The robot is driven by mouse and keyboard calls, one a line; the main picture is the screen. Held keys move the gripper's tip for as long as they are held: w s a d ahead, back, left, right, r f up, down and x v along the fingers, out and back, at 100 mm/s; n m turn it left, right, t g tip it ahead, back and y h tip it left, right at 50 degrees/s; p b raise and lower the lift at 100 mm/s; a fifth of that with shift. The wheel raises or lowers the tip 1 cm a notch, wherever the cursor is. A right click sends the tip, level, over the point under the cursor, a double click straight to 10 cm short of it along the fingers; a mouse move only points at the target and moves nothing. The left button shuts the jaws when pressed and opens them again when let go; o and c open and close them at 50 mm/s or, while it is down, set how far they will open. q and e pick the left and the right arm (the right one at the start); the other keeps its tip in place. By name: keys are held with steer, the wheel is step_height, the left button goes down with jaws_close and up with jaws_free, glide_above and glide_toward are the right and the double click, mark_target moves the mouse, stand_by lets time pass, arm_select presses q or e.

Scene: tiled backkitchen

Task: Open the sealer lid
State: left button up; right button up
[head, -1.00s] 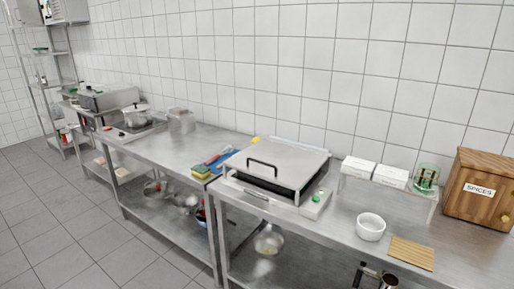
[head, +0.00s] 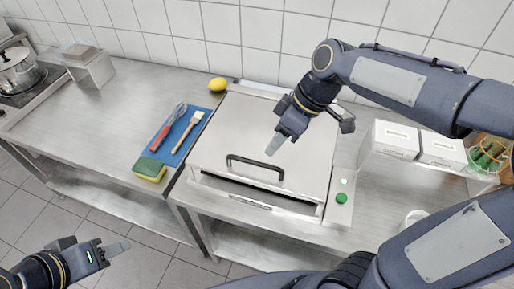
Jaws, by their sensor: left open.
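The sealer (head: 216,190) stands on the steel table with its flat, pale metal lid (head: 235,130) down. A narrow dark gap shows under the lid's front edge. A black bar handle (head: 255,164) sits near the front of the lid. My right gripper (head: 276,144) hangs above the right part of the lid, behind the handle and apart from it. Its fingers overlap in this view, so its opening cannot be told. My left gripper (head: 108,250) is open and empty over the floor at the lower left, well away from the sealer.
A blue board (head: 174,150) with a whisk (head: 171,125), brush (head: 190,126) and sponge (head: 149,169) lies left of the sealer. A lemon (head: 217,84) is behind it. White boxes (head: 397,139) stand at right. The left table (head: 110,120) has free room.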

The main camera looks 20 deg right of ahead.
steer(key=shift+n, duration=0.4)
steer(key=x, duration=0.2)
steer(key=w+x, duration=0.1)
steer(key=x, duration=0.5)
steer(key=shift+w+a+r, duration=0.15)
steer(key=shift+a, duration=0.1)
steer(key=shift+c, duration=0.4)
jaws_close()
